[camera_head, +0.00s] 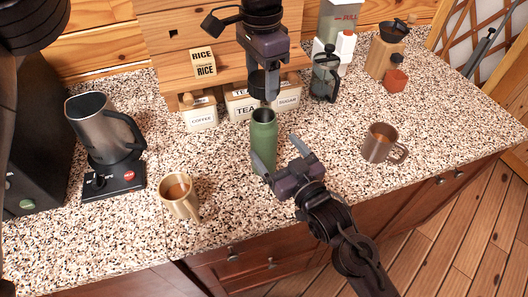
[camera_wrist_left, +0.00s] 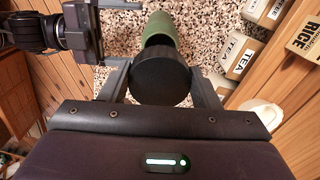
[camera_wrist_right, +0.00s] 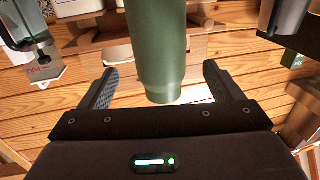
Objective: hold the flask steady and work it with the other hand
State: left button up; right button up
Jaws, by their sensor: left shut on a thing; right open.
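The green flask (camera_head: 263,142) stands upright on the speckled counter with its mouth uncovered. My left gripper (camera_head: 266,90) is above the flask and shut on a round black lid (camera_wrist_left: 160,77), held apart from the mouth. The flask also shows beyond the lid in the left wrist view (camera_wrist_left: 160,28). My right gripper (camera_head: 280,153) is open at the near right side of the flask, low down. In the right wrist view the flask (camera_wrist_right: 160,50) appears in line between the spread fingers, with gaps on both sides.
Coffee (camera_head: 200,118), tea and sugar canisters stand behind the flask, with rice boxes (camera_head: 203,62) above. A light mug (camera_head: 180,196) is at front left, a brown mug (camera_head: 379,145) at right. A kettle (camera_head: 104,128) stands at left, a French press (camera_head: 325,75) behind right.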

jog(key=x, duration=0.8)
jog(key=shift+w+a+f, duration=0.1)
jog(key=shift+w, duration=0.05)
jog(key=shift+c, duration=0.5)
jog(key=c, duration=1.4)
pick_arm(q)
send_over(262, 121)
jog(key=shift+w+f, duration=0.1)
jog(key=shift+f, duration=2.4)
jog(key=shift+f, duration=0.9)
jog(key=shift+f, duration=0.55)
